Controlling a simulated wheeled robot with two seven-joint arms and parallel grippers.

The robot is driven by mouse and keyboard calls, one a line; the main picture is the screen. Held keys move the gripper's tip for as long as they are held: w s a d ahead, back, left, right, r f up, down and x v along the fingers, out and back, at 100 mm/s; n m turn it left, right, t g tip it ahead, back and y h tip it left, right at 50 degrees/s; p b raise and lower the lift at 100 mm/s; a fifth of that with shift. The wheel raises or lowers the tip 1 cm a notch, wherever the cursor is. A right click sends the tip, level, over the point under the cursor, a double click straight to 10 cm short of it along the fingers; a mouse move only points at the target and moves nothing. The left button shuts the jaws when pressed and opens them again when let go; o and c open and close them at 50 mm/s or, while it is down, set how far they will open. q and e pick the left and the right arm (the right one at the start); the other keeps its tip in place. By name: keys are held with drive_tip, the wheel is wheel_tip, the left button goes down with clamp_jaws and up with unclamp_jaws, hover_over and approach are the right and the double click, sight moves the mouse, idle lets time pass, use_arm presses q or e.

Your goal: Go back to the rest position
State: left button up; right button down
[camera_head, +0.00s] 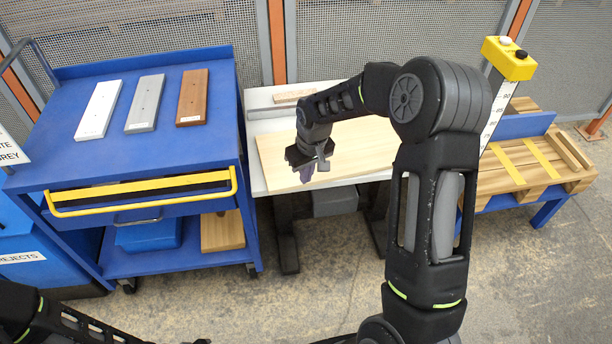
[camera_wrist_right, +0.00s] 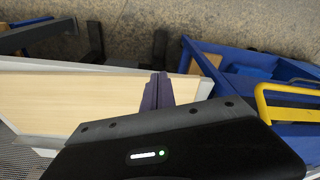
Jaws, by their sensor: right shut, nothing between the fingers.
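My right gripper (camera_head: 307,174) hangs over the left part of a pale wooden board (camera_head: 355,148) on the white table (camera_head: 258,178). In the right wrist view its purple fingers (camera_wrist_right: 157,90) are together with nothing between them. The board shows there too (camera_wrist_right: 75,100), beside and below the fingers.
A blue cart (camera_head: 60,120) at the left carries white (camera_head: 100,108), grey (camera_head: 146,103) and brown (camera_head: 193,97) boards. Its yellow handle (camera_head: 140,208) sticks out in front. A blue rack with wooden planks (camera_head: 515,165) and a yellow-topped post (camera_head: 508,60) stand at the right.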

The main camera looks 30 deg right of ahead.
idle(0.5)
drive_tip(key=s+a+f+m+t+y, duration=0.1)
drive_tip(key=s+a+f+t+y, duration=0.3)
drive_tip(key=a+f, duration=0.9)
drive_tip(key=s+a+f+g, duration=0.1)
drive_tip(key=s+a+f, duration=0.1)
drive_tip(key=s, duration=0.5)
drive_tip(key=s+a+f+g, duration=0.1)
drive_tip(key=s+a+g, duration=0.1)
drive_tip(key=s+a, duration=0.3)
drive_tip(key=s+a+f+m+g, duration=0.1)
drive_tip(key=s+a, duration=0.3)
drive_tip(key=s, duration=0.6)
drive_tip(key=shift+s+a+f+g+p, duration=0.15)
drive_tip(key=shift+f+g+p, duration=0.25)
drive_tip(key=shift+f+g, duration=0.4)
